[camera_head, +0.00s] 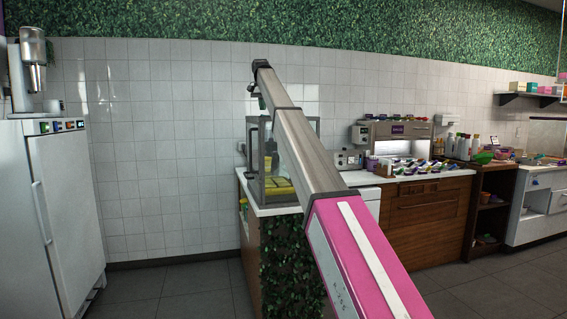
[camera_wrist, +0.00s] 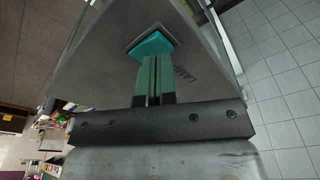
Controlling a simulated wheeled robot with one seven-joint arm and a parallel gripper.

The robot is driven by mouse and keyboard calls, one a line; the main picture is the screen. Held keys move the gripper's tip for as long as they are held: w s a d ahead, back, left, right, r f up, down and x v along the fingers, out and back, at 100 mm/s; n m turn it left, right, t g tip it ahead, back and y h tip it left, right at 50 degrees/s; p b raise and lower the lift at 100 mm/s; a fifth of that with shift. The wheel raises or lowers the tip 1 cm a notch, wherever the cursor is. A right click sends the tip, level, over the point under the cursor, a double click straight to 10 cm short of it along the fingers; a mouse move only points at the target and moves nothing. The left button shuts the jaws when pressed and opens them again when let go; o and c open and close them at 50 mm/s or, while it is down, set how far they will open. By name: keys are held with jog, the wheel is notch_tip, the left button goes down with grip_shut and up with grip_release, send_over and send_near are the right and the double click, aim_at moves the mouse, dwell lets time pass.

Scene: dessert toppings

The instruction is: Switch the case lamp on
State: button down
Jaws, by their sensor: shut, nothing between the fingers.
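In the wrist view a teal switch (camera_wrist: 151,45) sits in a dark square frame on a grey panel (camera_wrist: 112,65) marked "LAMP". My gripper (camera_wrist: 154,60) has its two green fingers together with nothing between them. The fingertips are at the switch's lower edge and appear to touch it; exact contact is hard to tell. In the head view the glass display case (camera_head: 283,150) stands on the left end of the counter, with yellow items inside. My arm crosses in front of it and hides part of it. The switch is not discernible there.
A white counter (camera_head: 272,208) with a leafy front carries the case. To its right are a small grey appliance (camera_head: 348,160), a larger machine (camera_head: 402,131) and many small packets and bottles. A white fridge (camera_head: 65,200) stands at the left. Floor between is clear.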

jog(key=shift+f, duration=0.95)
dwell(0.6)
jog(key=shift+r, duration=3.55)
